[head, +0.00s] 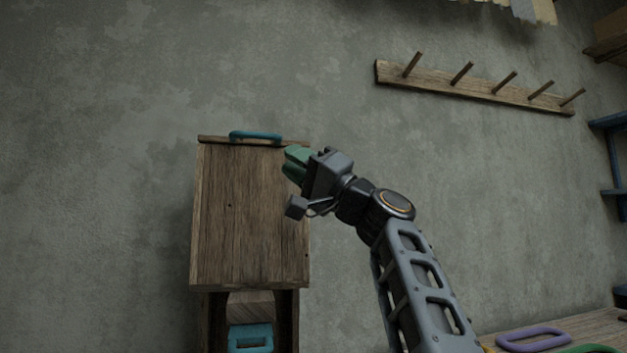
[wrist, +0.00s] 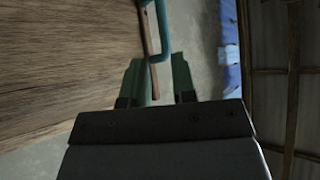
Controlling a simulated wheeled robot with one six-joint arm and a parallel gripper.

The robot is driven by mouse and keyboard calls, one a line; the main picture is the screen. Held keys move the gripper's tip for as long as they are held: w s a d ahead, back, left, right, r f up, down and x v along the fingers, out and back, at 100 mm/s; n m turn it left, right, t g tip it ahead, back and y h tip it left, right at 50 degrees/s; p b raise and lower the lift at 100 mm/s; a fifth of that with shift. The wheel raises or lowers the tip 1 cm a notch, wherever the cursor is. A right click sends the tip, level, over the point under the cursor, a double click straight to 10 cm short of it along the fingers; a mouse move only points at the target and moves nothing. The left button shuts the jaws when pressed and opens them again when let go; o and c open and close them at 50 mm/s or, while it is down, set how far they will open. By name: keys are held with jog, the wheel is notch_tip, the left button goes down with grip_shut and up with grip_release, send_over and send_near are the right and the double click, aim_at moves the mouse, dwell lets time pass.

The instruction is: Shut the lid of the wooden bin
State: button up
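The wooden bin (head: 247,220) stands against the wall, left of centre in the head view, as a broad plank panel above a narrower lower part. A thin wooden strip (head: 212,139) with a teal handle (head: 256,135) runs along the panel's top; I take it for the lid's edge, but its angle is hard to tell. My gripper (head: 290,165) is at the panel's upper right, its green fingers apart. In the wrist view, the strip's end (wrist: 153,75) shows between the open fingers (wrist: 157,80), with the handle (wrist: 163,35) beyond. I cannot tell whether they touch.
A second teal handle (head: 250,338) shows low in the bin's lower part. A peg rail (head: 475,88) hangs on the wall to the right. A wooden surface with a purple loop (head: 533,339) lies at the bottom right. The wall between is bare.

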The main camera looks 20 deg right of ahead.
jog(key=shift+v, duration=2.05)
jog(key=w+a+f+m+g+h+p, duration=0.35)
jog(key=a+f+g+h+p, duration=0.5)
jog(key=p, duration=1.45)
jog(key=s+d+f+n+g+h+p, duration=0.2)
jog(key=s+f+h+p, duration=0.2)
jog(key=s+p, duration=0.3)
jog(key=s+d+f+n+g+h+p, duration=0.3)
jog(key=s+p, duration=0.4)
jog(key=p, duration=0.5)
jog(key=shift+s+f+h, duration=0.15)
jog(key=shift+f+h, duration=0.55)
jog(key=shift+h, duration=0.35)
jog(key=shift+d, duration=0.15)
